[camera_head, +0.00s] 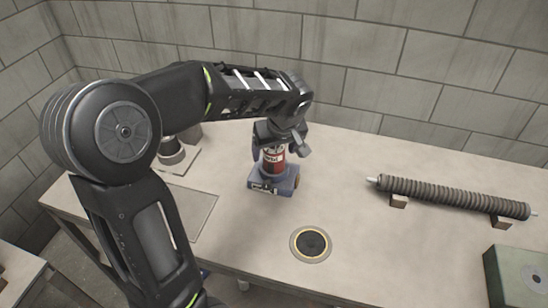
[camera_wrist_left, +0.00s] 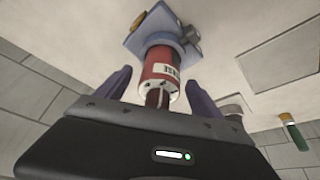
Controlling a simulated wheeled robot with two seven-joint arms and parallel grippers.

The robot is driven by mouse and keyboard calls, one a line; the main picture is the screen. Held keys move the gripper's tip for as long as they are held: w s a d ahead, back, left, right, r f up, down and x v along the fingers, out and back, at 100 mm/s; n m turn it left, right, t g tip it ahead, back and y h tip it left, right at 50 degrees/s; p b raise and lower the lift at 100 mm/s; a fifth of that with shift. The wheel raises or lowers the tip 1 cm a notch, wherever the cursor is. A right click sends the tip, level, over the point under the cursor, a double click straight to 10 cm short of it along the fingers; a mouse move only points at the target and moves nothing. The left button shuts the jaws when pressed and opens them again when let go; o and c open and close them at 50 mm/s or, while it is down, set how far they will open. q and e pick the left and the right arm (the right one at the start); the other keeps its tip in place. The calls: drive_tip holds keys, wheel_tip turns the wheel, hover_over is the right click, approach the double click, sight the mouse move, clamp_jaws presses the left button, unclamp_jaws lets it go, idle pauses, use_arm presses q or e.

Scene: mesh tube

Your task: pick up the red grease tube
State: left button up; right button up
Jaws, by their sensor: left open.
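The red grease tube (camera_head: 274,158) stands upright in a blue-grey holder (camera_head: 274,184) on the table. My left gripper (camera_head: 280,148) comes down from above with its fingers around the tube's upper part. In the left wrist view the red tube (camera_wrist_left: 161,72) with a white label lies between the two spread fingers of the gripper (camera_wrist_left: 157,90), with gaps on both sides. The holder (camera_wrist_left: 155,38) shows beyond it. The gripper is open. My right gripper is not in view.
A ribbed dark roller (camera_head: 450,196) rests on small blocks at the right. A round dark disc (camera_head: 311,242) is set in the table in front. A green box (camera_head: 518,276) stands at the right edge. Grey block walls (camera_head: 440,60) close off the back.

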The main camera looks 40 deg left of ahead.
use_arm(q)
drive_tip(key=x, duration=0.2)
drive_tip(key=shift+a+f, duration=0.1)
drive_tip(key=shift+f, duration=0.15)
drive_tip(key=shift+c, duration=0.3)
drive_tip(key=c, duration=1.6)
drive_tip(key=shift+o, duration=0.2)
wheel_tip(320, 180, up, 10)
drive_tip(key=shift+r, duration=0.1)
